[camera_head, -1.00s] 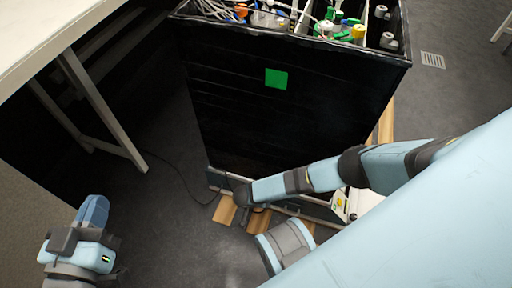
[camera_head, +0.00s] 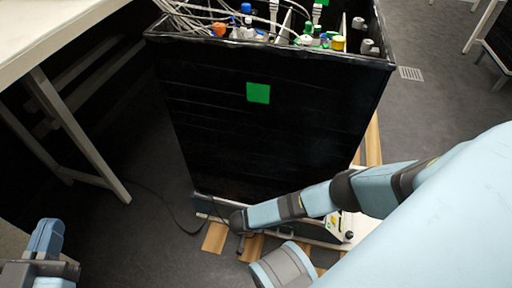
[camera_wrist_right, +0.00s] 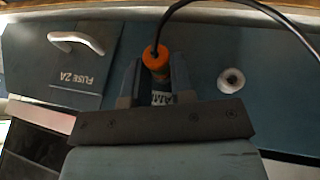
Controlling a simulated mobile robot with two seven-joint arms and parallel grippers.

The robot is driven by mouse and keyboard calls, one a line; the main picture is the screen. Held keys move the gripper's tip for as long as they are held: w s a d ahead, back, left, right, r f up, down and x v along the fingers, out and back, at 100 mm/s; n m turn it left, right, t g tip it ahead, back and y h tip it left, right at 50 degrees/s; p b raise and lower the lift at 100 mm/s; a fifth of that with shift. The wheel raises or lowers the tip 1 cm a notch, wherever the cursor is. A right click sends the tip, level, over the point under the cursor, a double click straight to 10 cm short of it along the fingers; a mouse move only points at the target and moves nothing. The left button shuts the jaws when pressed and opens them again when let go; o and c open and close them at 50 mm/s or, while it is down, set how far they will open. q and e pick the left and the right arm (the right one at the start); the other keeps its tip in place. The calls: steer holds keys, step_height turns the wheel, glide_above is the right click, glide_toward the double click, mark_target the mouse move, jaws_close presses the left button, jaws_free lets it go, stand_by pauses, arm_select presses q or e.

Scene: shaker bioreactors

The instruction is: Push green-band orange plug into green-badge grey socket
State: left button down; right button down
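In the right wrist view an orange plug (camera_wrist_right: 156,59) with a black cable sits between the fingers of my right gripper (camera_wrist_right: 156,78), which look closed on its sides. I cannot make out a green band on it. A pale round socket (camera_wrist_right: 231,80) is set in the dark blue-grey panel, right of and apart from the plug; no green badge shows beside it. In the head view my right arm reaches low in front of the black bioreactor unit (camera_head: 270,140); its gripper is small and dark there. My left gripper (camera_head: 46,238) is at lower left, away from the unit, its fingers unclear.
A green square (camera_head: 258,93) is on the unit's black side. Its open top holds cables and coloured fittings. The panel (camera_wrist_right: 200,50) carries a FUSE 2A cover with a handle (camera_wrist_right: 76,42). A white table (camera_head: 50,35) stands at left; wooden slats (camera_head: 215,238) lie below the unit.

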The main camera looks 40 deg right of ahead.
steer(key=shift+a, duration=0.1)
steer(key=shift+s+a, duration=0.5)
steer(key=shift+s+a+p, duration=0.3)
steer(key=shift+s+a, duration=0.1)
steer(key=shift+a, duration=0.1)
stand_by(0.6)
steer(key=shift+s+a, duration=0.9)
steer(key=shift+a, duration=0.15)
